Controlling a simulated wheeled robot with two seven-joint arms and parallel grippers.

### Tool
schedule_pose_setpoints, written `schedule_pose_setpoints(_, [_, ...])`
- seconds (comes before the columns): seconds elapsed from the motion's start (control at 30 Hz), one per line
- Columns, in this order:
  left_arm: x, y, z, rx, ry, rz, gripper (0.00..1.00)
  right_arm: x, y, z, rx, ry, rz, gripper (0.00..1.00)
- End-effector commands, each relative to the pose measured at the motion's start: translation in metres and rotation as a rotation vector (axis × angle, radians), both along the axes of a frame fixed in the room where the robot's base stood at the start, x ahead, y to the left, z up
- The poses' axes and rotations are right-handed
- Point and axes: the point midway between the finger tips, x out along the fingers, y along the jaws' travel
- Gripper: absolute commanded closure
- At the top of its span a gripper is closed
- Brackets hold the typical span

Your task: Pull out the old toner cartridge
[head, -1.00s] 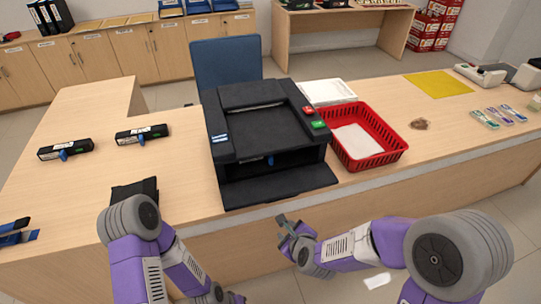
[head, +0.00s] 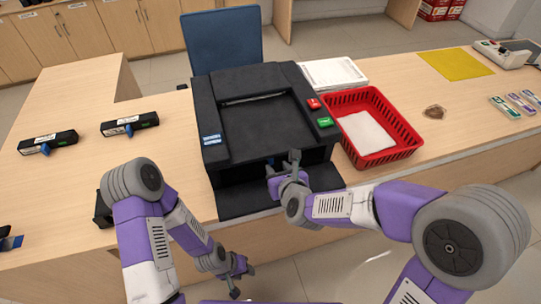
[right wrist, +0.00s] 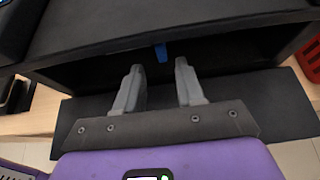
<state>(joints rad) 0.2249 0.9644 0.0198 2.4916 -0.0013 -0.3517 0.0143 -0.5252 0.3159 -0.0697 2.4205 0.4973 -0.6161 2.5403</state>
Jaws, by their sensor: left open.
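The black printer (head: 266,115) stands on the counter with its front flap (head: 240,200) folded down. Inside the dark opening, a blue tab (right wrist: 161,53) shows in the right wrist view; the rest of the old toner cartridge is lost in shadow. My right gripper (head: 282,165) is at the printer's opening, over the flap. In the right wrist view (right wrist: 159,75) its two fingers are apart and empty, pointing at the opening with the tab just beyond and between them. My left gripper (head: 236,274) is open, low in front of the counter, away from the printer.
Two black cartridges with blue tabs, one (head: 48,142) farther left and one (head: 130,124) nearer the printer, lie on the counter. A red basket (head: 408,135) with white paper stands right of the printer. A dark item (head: 102,212) is partly hidden behind my left arm.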

Motion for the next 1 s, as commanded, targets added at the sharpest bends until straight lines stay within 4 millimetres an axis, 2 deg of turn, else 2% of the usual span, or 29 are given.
schedule_pose_setpoints(0.27, [0.0, 0.0, -0.003, 0.0, -0.001, 0.0, 0.57, 0.035, 0.011, -0.022, -0.003, 0.002, -0.001, 0.62])
schedule_pose_setpoints(0.4, [0.0, 0.0, -0.02, 0.0, -0.001, 0.0, 0.57, 0.049, 0.015, -0.032, 0.002, -0.001, -0.002, 0.62])
schedule_pose_setpoints(0.5, [0.0, 0.0, -0.025, 0.0, -0.001, 0.0, 0.57, 0.056, 0.017, -0.035, 0.0, 0.001, -0.003, 0.62])
schedule_pose_setpoints(0.93, [0.001, 0.0, -0.028, 0.0, -0.001, 0.0, 0.57, 0.061, 0.02, -0.035, -0.001, 0.001, -0.001, 0.62])
schedule_pose_setpoints(1.0, [0.001, 0.0, -0.028, 0.0, -0.001, 0.0, 0.57, 0.061, 0.02, -0.035, -0.001, 0.001, -0.001, 0.66])
